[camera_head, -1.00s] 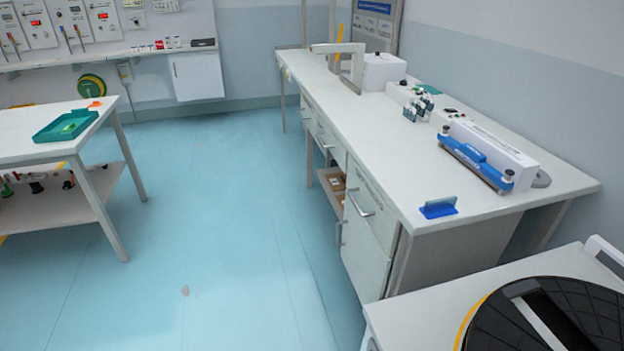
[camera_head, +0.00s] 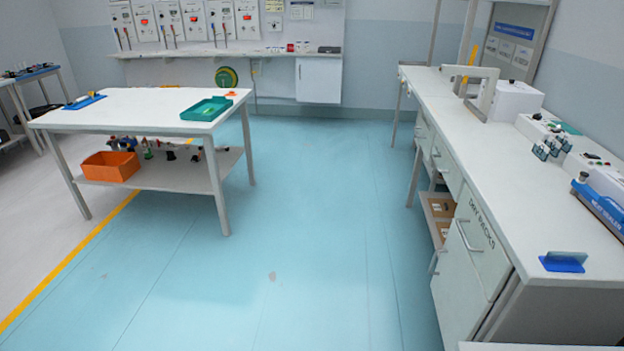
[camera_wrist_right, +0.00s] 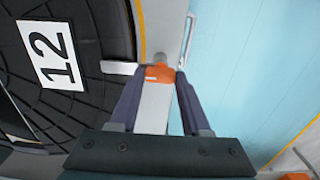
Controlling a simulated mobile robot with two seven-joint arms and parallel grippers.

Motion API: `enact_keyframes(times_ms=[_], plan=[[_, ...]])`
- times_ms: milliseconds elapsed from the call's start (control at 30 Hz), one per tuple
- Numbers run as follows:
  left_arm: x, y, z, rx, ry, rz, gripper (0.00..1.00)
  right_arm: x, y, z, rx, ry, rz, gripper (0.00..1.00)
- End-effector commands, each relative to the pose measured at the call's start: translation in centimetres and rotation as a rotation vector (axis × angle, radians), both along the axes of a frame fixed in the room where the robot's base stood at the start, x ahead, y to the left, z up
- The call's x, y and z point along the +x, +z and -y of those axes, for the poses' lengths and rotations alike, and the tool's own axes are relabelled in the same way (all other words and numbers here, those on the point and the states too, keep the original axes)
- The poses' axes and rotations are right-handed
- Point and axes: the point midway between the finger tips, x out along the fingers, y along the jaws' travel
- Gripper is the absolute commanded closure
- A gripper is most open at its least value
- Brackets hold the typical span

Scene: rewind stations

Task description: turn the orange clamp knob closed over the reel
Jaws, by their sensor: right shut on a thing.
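In the right wrist view my right gripper (camera_wrist_right: 161,80) has its two dark fingers on either side of the orange clamp knob (camera_wrist_right: 158,72) and is shut on it. A light bar (camera_wrist_right: 118,67) runs left from the knob to the edge of the black reel (camera_wrist_right: 95,105). A pale strip (camera_wrist_right: 153,110) shows between the fingers below the knob. The reel carries a white label (camera_wrist_right: 52,55) reading 12. Reel, knob and both grippers are outside the head view. My left gripper is not seen.
The head view shows a long white bench (camera_head: 465,130) on the right with a blue holder (camera_head: 564,262) near its front end. A white table (camera_head: 150,108) stands at left with a green tray (camera_head: 207,109) and an orange bin (camera_head: 110,166) on its shelf. Blue floor (camera_head: 310,220) between is clear.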

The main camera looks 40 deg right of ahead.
Motion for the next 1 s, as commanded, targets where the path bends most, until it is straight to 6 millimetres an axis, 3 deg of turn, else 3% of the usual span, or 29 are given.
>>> enact_keyframes(times_ms=[367, 400, 667, 900, 1000], plan=[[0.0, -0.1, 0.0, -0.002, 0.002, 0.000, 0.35, -0.2, -0.1, 0.0, -0.002, 0.006, -0.003, 1.00], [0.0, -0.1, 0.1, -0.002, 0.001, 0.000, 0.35, -0.2, -0.1, 0.0, -0.001, 0.006, -0.003, 0.51], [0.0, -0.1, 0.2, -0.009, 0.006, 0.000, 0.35, -0.1, -0.1, 0.0, -0.001, 0.005, -0.002, 0.22], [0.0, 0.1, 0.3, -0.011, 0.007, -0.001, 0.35, -0.1, 0.1, 0.0, -0.001, 0.004, -0.001, 0.22], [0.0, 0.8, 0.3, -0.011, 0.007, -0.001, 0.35, -0.1, 1.0, 0.0, 0.001, 0.003, -0.001, 0.22]])
